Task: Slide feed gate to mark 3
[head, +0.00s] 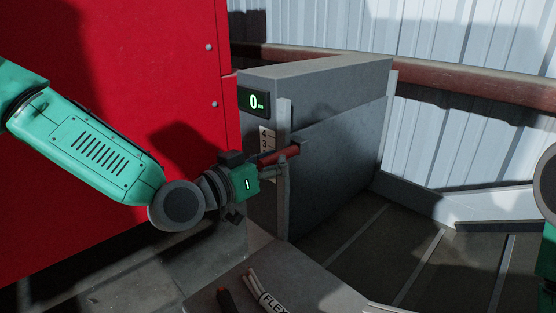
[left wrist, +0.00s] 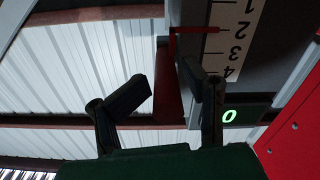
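The feed gate is a grey plate (head: 340,150) beside an upright post, with a red handle (head: 278,155) sticking out toward my left arm. A white number scale (head: 265,140) is partly hidden by my gripper; it also shows upside down in the left wrist view (left wrist: 237,40), where a thin red pointer (left wrist: 200,29) lies about level with 2. My left gripper (head: 262,172) is at the handle. In the left wrist view its two dark fingers stand apart on either side of the red handle (left wrist: 168,90), with a small gap seen at the left finger. My right gripper is out of view.
A display (head: 254,102) reads 0. A large red panel (head: 150,60) stands left behind my arm. Pale cable pieces with a FLEX label (head: 266,292) lie on a grey surface at the bottom. A ribbed dark surface (head: 430,260) is open at the right.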

